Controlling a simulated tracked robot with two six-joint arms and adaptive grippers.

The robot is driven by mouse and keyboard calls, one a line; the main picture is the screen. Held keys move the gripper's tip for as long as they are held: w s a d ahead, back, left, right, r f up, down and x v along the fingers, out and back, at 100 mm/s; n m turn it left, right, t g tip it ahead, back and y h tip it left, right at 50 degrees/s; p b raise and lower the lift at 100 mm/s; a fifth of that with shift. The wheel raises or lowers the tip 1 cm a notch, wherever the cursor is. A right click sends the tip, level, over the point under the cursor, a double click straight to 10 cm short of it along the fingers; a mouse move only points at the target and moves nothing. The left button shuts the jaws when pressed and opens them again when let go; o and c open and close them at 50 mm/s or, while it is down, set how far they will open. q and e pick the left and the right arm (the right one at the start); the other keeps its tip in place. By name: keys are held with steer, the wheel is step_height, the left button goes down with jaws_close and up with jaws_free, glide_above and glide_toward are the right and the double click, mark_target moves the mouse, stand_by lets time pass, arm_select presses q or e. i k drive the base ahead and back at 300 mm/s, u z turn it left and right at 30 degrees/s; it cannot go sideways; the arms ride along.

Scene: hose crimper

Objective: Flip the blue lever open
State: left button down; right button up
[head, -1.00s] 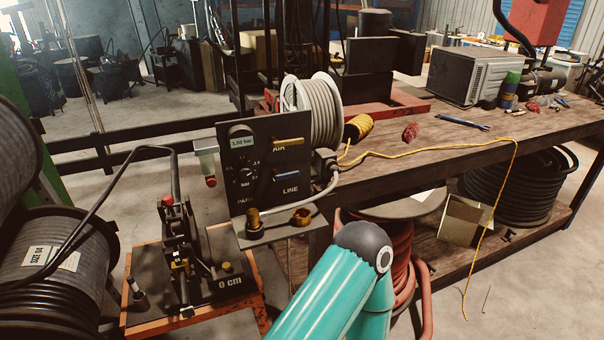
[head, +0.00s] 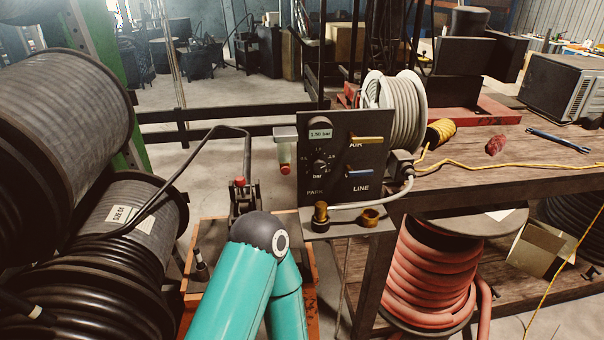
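The blue lever (head: 360,173) lies roughly horizontal on the dark control panel (head: 335,190), just above the word LINE. A yellow lever (head: 366,140) lies above it, by the word AIR. A small display on the panel reads about 1.50 bar. A teal arm of mine with a dark rounded joint rises from the bottom, left of and below the panel, apart from the blue lever. It covers most of the crimping machine. Neither of my grippers shows, so I cannot see their state.
Brass fittings (head: 369,217) sit on the ledge below the panel. A pale hose reel (head: 395,113) stands behind it. The wooden bench (head: 485,165) extends right, with a wrench (head: 558,140) on it. Large black hose drums (head: 62,135) fill the left. A red hose coil (head: 435,275) is under the bench.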

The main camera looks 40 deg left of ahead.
mark_target(350, 172)
steer(key=u, duration=0.75)
steer(key=k, duration=0.85)
steer(key=u, duration=0.05)
steer(key=i, duration=0.9)
steer(key=z, duration=0.1)
steer(key=k, duration=0.65)
steer(key=i, duration=0.25)
steer(key=z, duration=0.15)
